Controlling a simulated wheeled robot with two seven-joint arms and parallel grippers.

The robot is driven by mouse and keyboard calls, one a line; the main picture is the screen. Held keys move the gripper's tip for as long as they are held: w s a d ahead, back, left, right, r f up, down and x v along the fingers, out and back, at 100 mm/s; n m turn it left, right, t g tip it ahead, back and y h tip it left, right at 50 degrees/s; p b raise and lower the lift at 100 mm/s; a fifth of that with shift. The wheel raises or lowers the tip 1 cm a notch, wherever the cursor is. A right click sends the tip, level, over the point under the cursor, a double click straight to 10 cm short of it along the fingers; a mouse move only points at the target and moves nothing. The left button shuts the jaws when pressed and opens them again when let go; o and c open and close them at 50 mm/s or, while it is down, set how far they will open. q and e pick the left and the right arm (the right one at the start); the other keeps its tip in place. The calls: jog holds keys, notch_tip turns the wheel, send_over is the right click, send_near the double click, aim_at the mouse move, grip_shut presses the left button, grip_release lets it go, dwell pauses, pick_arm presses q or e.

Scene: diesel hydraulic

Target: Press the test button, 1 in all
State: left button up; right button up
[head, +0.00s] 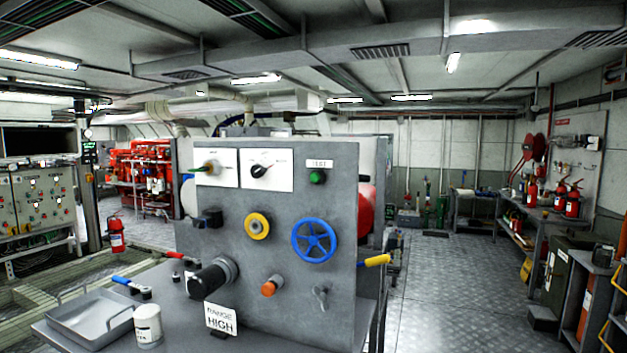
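The test button (318,177) is a small green round button at the upper right of an upright grey panel (330,275). A white label reading TEST (320,163) sits just above it. Nothing covers the button. Whether it is pushed in cannot be told. Neither of my grippers shows in the head view.
The panel also carries two rotary switches (263,170), a yellow ring (257,226), a blue handwheel (315,241), an orange knob (272,286) and a black cylinder (213,277). A metal tray (90,318), a white canister (148,325) and a RANGE HIGH sign (221,317) stand in front.

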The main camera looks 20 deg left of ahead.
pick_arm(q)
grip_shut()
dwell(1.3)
